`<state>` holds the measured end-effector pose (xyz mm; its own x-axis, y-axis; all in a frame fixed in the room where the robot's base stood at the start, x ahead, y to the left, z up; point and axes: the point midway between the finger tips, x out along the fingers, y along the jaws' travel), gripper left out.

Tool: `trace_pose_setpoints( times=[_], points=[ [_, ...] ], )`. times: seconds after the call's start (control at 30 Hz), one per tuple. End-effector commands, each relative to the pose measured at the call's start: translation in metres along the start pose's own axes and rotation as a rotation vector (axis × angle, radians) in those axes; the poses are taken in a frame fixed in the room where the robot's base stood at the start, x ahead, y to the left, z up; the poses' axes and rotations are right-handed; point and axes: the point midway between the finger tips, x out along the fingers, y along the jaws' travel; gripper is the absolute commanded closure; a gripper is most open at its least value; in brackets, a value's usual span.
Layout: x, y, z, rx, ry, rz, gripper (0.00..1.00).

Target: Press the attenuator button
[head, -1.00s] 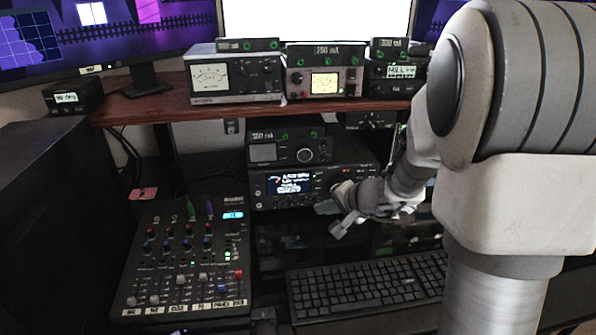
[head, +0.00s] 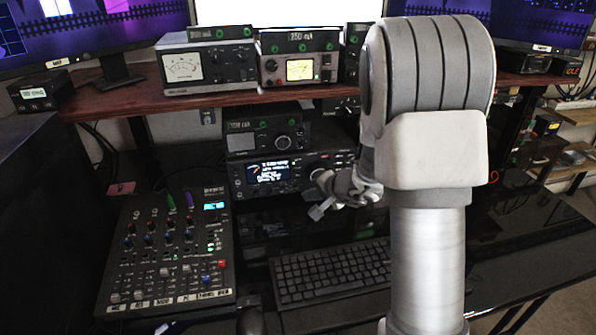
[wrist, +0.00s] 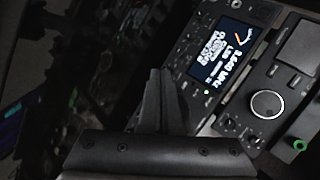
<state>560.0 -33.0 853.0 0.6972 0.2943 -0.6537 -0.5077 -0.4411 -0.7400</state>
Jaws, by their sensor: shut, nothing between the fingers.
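The radio with the lit screen (head: 268,173) stands under the shelf, below a smaller unit. Its lit screen and several small buttons also show in the wrist view (wrist: 222,50), turned on their side. I cannot read which button is the attenuator button. My gripper (head: 318,210) is in front of and below the right part of the radio, and my wrist hides some of its front. In the wrist view, my gripper's fingers (wrist: 160,100) are shut and empty, beside the radio's panel. No contact with a button can be made out.
The smaller unit (head: 265,135) with a grey screen and round knob sits above the radio. A mixer (head: 170,255) stands at left, a keyboard (head: 330,273) lies in front. The wooden shelf (head: 120,101) carries meters and boxes. The dark desk right of my arm is clear.

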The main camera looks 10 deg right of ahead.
Motion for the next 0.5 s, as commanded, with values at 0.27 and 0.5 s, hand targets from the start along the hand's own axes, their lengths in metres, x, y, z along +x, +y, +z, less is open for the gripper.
trace_pose_setpoints(
  times=[0.27,0.5],
  points=[
    [0.023,-0.021,-0.018,0.0,-0.003,0.001,1.0],
    [0.04,-0.029,-0.028,-0.002,-0.001,-0.001,1.0]
  ],
)
